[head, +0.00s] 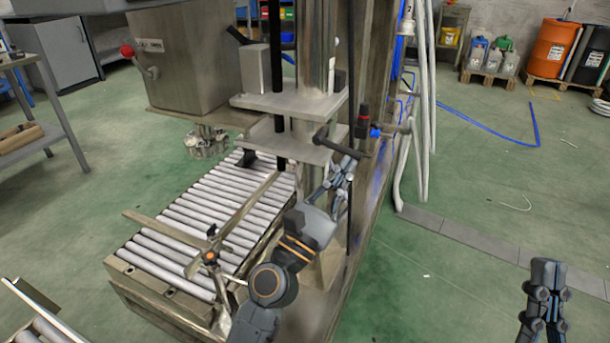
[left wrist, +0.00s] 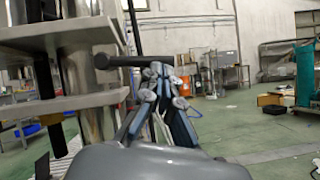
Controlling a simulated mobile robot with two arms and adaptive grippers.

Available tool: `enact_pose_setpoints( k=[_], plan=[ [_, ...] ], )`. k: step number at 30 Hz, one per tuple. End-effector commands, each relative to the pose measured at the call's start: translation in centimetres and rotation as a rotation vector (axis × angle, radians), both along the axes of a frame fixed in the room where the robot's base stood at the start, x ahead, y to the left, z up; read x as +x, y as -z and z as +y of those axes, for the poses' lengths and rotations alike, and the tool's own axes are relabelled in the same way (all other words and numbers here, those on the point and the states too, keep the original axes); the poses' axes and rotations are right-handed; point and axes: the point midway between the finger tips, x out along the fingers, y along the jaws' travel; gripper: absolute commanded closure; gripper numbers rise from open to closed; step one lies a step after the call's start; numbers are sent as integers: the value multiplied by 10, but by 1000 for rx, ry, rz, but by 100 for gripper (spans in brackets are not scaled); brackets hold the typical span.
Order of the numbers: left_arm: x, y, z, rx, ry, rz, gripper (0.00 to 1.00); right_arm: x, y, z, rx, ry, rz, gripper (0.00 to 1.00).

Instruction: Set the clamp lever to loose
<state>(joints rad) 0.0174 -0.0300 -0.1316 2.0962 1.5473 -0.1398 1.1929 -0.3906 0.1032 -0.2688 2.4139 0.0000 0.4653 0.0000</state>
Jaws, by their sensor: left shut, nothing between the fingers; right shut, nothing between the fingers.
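The clamp lever appears to be the dark bar (head: 338,146) at the edge of the steel plates on the column. It also shows in the left wrist view (left wrist: 122,61), roughly level, with a round end at the plate. Any loose or tight marking is not readable. My left gripper (head: 349,164) is shut and empty, just below the outer end of the bar. In the left wrist view its fingertips (left wrist: 158,72) are close to that end; I cannot tell whether they touch it. My right gripper (head: 548,264) is shut and empty at the lower right, away from the machine.
Steel plates (head: 292,102) and a thin black rod (head: 350,210) stand close to my left gripper. A red-topped fitting (head: 364,120) is just right of the lever. A roller conveyor (head: 190,220) lies left and below. The green floor on the right is mostly clear.

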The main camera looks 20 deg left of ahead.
Motion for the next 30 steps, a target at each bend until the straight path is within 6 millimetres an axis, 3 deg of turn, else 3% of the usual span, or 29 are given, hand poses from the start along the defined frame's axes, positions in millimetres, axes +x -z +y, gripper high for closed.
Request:
enact_pose_setpoints(
  k=[8, 22, 26, 30],
  plan=[
    [0, -5, -4, 1, 5, -1, 100, 12, 8, 2, -24, 5, 78, 100],
    [0, -5, -4, 1, 4, 0, 100, 14, 10, 2, -28, 6, 89, 100],
    [0, -3, -4, 1, 4, -1, 100, 12, 10, 2, -26, 6, 83, 100],
    [1, 1, -5, 1, 3, 0, 100, -1, 1, 0, 2, -1, -7, 100]
  ],
)
